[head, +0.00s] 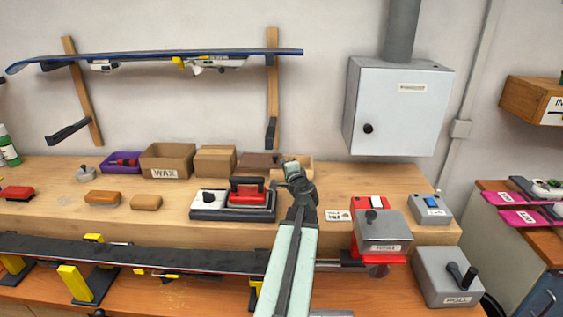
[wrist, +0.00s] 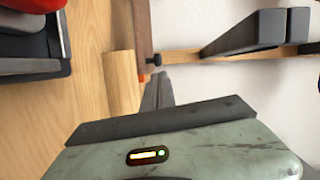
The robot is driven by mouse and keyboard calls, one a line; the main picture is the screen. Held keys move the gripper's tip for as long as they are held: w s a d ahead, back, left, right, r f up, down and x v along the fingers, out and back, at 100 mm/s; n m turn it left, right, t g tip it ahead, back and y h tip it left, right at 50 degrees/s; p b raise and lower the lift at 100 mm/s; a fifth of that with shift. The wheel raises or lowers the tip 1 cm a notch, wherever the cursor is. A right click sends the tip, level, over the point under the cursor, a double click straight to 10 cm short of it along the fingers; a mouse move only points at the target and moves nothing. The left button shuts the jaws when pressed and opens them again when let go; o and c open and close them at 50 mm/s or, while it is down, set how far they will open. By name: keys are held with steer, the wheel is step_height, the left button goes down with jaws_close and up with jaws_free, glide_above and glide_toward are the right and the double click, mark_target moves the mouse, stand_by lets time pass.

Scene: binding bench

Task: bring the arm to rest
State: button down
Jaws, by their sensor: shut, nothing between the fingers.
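My arm rises from the bottom of the head view over the bench, its end up near the back of the worktop. My gripper (head: 291,167) is in front of a pale wooden block (head: 306,170) by the wall. In the wrist view the dark fingers of my gripper (wrist: 158,88) are together, with nothing between them. The pale block (wrist: 121,82) is just left of the fingers there. I cannot tell whether they touch it.
A red iron (head: 247,190) on its dark base stands left of my arm. Cardboard boxes (head: 167,160) line the back. A dark ski (head: 150,255) lies along the front. A red and grey machine (head: 382,230) is on the right. A grey cabinet (head: 400,105) hangs above.

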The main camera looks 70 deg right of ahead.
steer(key=v, duration=0.3)
steer(key=shift+s+a, duration=0.1)
steer(key=shift+a, duration=0.3)
steer(key=shift+r, duration=0.15)
